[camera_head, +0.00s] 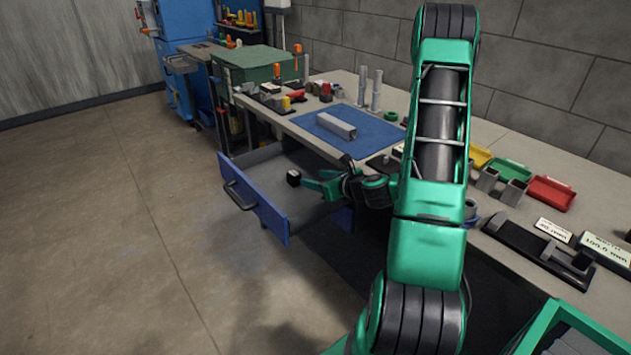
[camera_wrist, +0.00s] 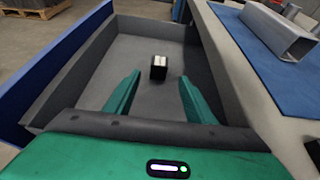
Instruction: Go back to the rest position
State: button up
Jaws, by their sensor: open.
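My gripper (camera_head: 308,182) is over the pulled-out drawer (camera_head: 254,204) below the workbench. In the wrist view its two green fingers (camera_wrist: 159,88) are spread apart with nothing between them. A small black block with a pale face (camera_wrist: 159,67) shows inside the drawer, beyond the fingertips. It also shows in the head view (camera_head: 293,177), just off the fingertips and apart from them. I cannot tell for sure whether it rests on the drawer floor. My green arm covers part of the bench in the head view.
A blue mat (camera_head: 368,131) with a grey metal channel (camera_head: 336,125) lies on the workbench (camera_head: 318,82) beside the drawer. Yellow, green and red bins (camera_head: 551,193) stand at the right. The floor (camera_head: 120,240) left of the drawer is clear.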

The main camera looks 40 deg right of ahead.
jog(key=shift+s+r, duration=0.2)
jog(key=shift+s, duration=0.15)
dwell(0.3)
jog(key=s+a+r+n+g+y, duration=0.25)
jog(key=a+n, duration=0.35)
jog(key=n, duration=0.3)
jog(key=s+a+r+n+g+y, duration=0.1)
jog(key=s+a+n+g, duration=0.3)
jog(key=n, duration=0.5)
jog(key=s+r+n+g+h, duration=0.2)
jog(key=s+r+n, duration=0.3)
jog(key=s, duration=0.8)
jog(key=s+d+r+n+g+h, duration=0.1)
jog(key=s+r+n+g, duration=0.4)
jog(key=s, duration=0.8)
jog(key=shift+r+n+h, duration=0.2)
jog(key=shift+n+h, duration=0.15)
jog(key=shift+n, duration=0.25)
